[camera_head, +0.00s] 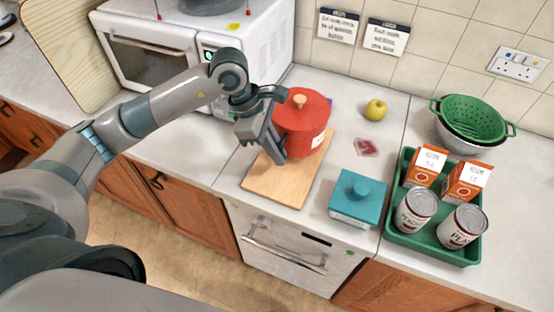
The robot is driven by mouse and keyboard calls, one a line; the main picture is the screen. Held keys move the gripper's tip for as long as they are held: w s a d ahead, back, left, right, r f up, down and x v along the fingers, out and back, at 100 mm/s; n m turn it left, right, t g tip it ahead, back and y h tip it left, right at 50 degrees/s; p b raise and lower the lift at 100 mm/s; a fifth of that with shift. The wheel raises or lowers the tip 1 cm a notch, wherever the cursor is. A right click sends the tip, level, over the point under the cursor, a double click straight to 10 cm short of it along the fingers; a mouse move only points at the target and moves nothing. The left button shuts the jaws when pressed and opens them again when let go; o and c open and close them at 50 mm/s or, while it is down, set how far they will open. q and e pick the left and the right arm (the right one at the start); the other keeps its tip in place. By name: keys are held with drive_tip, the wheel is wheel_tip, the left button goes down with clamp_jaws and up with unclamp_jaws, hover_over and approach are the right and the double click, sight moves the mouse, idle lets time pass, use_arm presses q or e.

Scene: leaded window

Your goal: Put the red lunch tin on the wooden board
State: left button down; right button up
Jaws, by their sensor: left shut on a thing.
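The red lunch tin (304,133) is round, with a domed red lid, a pale wooden knob and a small white label. My left gripper (273,130) is shut on its left side. The tin is upright over the far part of the wooden board (276,186), which lies on the worktop near its front edge. I cannot tell whether the tin's base touches the board. The gripper and tin hide part of the board's far end. My right gripper is not in view.
A teal lidded box (357,200) stands right of the board. A green tray (428,248) holds cartons and cans. A red packet (366,147), yellow fruit (376,109) and green colander (473,117) lie further back. A white microwave (250,45) stands behind my left arm.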

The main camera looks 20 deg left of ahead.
use_arm(q)
drive_tip(key=shift+f+p, duration=0.5)
drive_tip(key=shift+f, duration=0.05)
wheel_tip(320, 180, down, 2)
drive_tip(key=shift+f+p, duration=0.25)
drive_tip(key=shift+p, duration=0.35)
drive_tip(key=shift+f, duration=0.1)
drive_tip(key=shift+f, duration=0.15)
drive_tip(key=c, duration=1.8)
unclamp_jaws()
drive_tip(key=shift+c, duration=0.2)
